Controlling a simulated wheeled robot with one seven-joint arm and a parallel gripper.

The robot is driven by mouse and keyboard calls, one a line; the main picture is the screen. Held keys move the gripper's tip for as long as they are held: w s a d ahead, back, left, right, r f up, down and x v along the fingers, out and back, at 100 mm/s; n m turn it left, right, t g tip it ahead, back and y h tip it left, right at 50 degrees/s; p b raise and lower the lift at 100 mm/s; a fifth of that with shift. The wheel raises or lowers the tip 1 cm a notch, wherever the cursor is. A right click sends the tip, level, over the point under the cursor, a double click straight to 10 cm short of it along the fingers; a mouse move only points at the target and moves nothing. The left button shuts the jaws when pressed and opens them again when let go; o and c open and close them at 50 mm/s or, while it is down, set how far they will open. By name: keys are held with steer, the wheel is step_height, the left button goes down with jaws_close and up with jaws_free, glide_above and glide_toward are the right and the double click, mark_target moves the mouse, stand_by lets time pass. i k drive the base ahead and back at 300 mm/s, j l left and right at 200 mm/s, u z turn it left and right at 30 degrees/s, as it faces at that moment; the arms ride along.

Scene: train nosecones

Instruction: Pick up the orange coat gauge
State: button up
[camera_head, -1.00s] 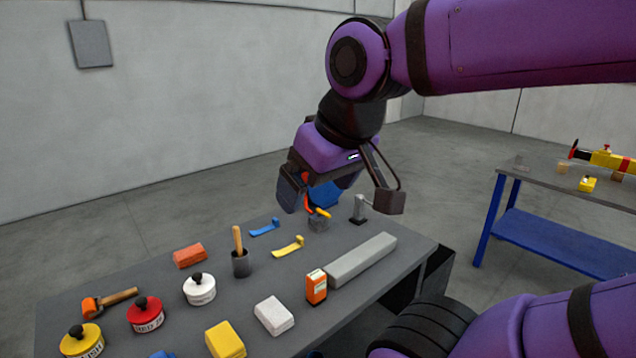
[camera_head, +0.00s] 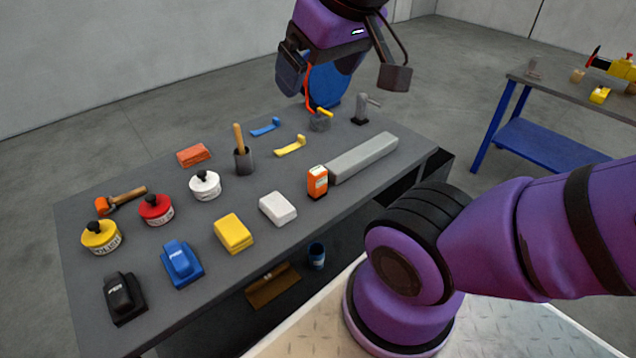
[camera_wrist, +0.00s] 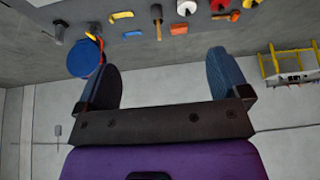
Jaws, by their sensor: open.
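The orange coat gauge (camera_head: 318,182) is a small upright orange box with a pale face. It stands on the grey table at the near left end of a long grey bar. I cannot make it out surely in the wrist view. My gripper (camera_wrist: 164,72) is open, with two dark blue fingers wide apart and nothing between them. In the head view it is above the table's far edge, well behind the gauge and apart from it. Part of the gripper is hidden by my own wrist there.
The long grey bar (camera_head: 362,157) lies beside the gauge, and a white block (camera_head: 278,208) lies to its left. A second table (camera_head: 545,85) stands right.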

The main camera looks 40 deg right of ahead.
mark_target(317, 176)
steer(key=u, duration=4.25)
steer(key=j+z, duration=0.1)
steer(key=z, duration=4.7)
steer(key=k+l+u, duration=0.2)
steer(key=l, duration=0.25)
steer(key=i, duration=0.1)
